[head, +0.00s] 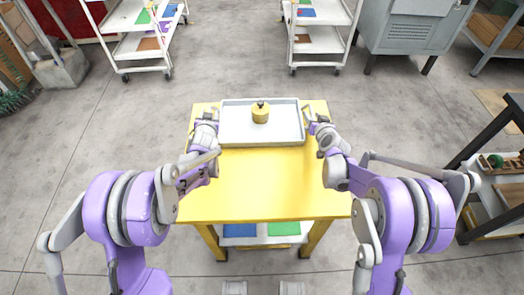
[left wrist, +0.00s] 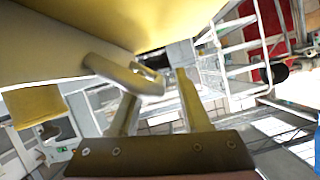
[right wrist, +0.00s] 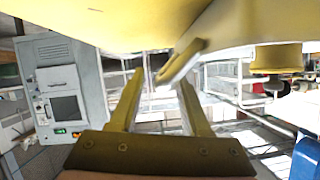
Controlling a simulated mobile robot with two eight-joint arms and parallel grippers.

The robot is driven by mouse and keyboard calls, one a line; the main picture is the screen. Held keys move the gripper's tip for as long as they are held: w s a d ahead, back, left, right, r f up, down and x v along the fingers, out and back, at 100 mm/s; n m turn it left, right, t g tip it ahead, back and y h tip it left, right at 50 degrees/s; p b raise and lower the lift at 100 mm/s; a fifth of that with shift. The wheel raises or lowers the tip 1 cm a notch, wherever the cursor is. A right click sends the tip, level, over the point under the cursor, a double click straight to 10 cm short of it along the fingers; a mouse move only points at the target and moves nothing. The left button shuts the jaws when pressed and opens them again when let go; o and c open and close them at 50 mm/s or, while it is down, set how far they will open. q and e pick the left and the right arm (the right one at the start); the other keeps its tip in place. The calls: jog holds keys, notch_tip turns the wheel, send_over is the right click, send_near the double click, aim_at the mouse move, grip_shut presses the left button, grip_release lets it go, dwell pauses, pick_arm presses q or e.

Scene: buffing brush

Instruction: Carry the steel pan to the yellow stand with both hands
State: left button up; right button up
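The steel pan (head: 282,138), a shallow pale rectangular tray, lies at the far side of a yellow table (head: 260,185). A yellow round block with a dark knob (head: 261,114) stands in the pan. My left gripper (head: 213,113) is at the pan's left end; in the left wrist view its open fingers (left wrist: 158,95) are by the pan's handle (left wrist: 125,75). My right gripper (head: 308,112) is at the right end; in the right wrist view its open fingers (right wrist: 158,95) are by the other handle (right wrist: 180,62). I cannot tell whether the fingers touch the handles. No separate yellow stand is evident.
Two white shelf carts (head: 140,48) (head: 320,40) stand beyond the table. A grey cabinet (head: 408,30) is at the back right, and a dark-framed rack (head: 490,150) at the right. The near half of the table top is clear, with open floor around it.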

pick_arm(q)
jog(key=v, duration=1.2)
pick_arm(e)
jog(key=v, duration=1.2)
jog(key=shift+a, duration=0.1)
pick_arm(q)
jog(key=shift+r+p, duration=2.25)
jog(key=shift+r, duration=0.7)
pick_arm(e)
jog(key=shift+w+r, duration=0.1)
jog(key=shift+r, duration=2.55)
